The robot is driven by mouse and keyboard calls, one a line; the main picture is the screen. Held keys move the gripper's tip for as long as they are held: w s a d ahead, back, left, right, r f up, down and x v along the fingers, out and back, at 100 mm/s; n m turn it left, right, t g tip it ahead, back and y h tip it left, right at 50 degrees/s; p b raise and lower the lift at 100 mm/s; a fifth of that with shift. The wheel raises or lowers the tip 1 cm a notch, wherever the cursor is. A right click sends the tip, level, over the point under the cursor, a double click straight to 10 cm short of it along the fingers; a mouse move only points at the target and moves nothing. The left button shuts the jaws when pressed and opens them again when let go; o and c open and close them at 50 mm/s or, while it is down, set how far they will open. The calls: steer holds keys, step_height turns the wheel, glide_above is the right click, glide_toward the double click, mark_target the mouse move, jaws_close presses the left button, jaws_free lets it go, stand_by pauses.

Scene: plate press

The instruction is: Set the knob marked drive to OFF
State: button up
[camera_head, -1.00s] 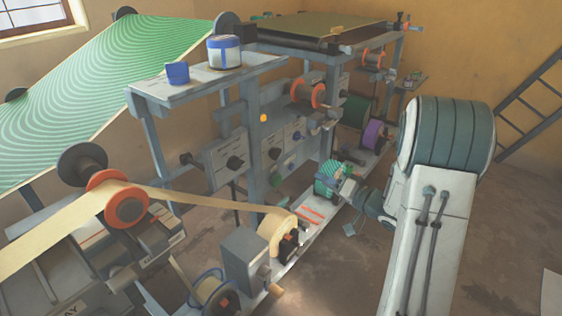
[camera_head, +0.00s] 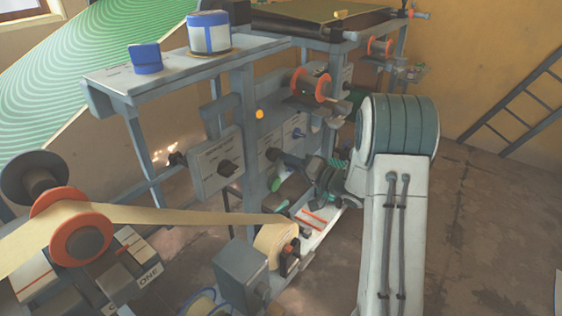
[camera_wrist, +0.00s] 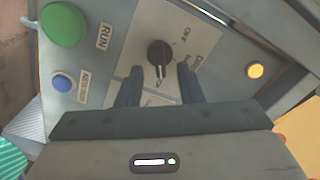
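In the wrist view a black knob (camera_wrist: 160,53) sits on a pale plate, with "OFF" printed at its upper right and a partly legible "Drive" label to its right. Its narrow grip runs roughly up and down in the picture, not clearly toward OFF. My gripper (camera_wrist: 159,70) is open, its two blue-grey fingers apart to the lower left and lower right of the knob, with a gap on each side. I cannot tell how deep the fingertips reach.
The wrist view shows a green RUN button (camera_wrist: 63,24), a blue button (camera_wrist: 63,82) and a lit amber lamp (camera_wrist: 255,71) near the knob. In the head view, a grey frame post (camera_head: 246,135) and a spool (camera_head: 310,85) stand close to my arm.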

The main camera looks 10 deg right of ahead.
mark_target(273, 154)
steer(key=x, duration=0.3)
steer(key=shift+w+a, duration=0.15)
jaws_close()
